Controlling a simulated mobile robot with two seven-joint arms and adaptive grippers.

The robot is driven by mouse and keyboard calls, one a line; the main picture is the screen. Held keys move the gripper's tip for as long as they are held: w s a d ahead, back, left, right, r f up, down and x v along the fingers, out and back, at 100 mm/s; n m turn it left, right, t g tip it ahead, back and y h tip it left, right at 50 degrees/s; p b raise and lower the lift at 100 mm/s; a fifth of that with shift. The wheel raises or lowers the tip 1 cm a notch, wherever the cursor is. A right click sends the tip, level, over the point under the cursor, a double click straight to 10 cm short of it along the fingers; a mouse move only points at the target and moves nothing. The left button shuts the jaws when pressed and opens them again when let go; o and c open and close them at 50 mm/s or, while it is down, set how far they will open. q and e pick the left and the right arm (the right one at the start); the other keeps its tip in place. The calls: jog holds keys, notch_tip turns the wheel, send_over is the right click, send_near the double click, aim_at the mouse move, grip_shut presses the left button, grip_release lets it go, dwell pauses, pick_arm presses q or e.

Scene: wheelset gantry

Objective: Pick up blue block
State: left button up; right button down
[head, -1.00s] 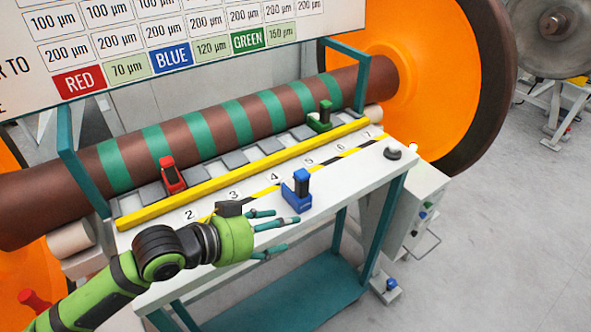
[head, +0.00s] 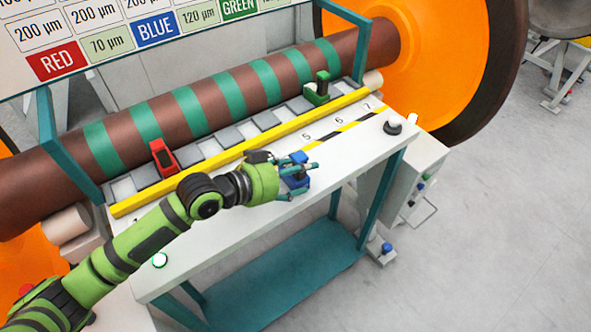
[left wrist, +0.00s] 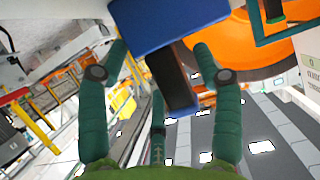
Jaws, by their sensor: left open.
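The blue block (head: 289,184) stands on the white table near its front edge, partly hidden by my left gripper (head: 305,170). In the left wrist view the blue block (left wrist: 165,25) fills the top middle, with its dark upright part between the fingers. My left gripper, also in the left wrist view (left wrist: 160,62), is open with its green fingers on either side of the block. I cannot tell whether they touch it. My right gripper is not in view.
A red block (head: 163,158) and a green block (head: 317,90) sit on the grey slots behind the yellow rail (head: 240,150). A dark knob (head: 393,128) is at the table's right end. The striped axle (head: 215,95) lies behind.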

pick_arm(q)
jog(key=shift+a, duration=0.1)
jog(key=c, duration=1)
grip_shut()
jog(key=shift+r, duration=0.1)
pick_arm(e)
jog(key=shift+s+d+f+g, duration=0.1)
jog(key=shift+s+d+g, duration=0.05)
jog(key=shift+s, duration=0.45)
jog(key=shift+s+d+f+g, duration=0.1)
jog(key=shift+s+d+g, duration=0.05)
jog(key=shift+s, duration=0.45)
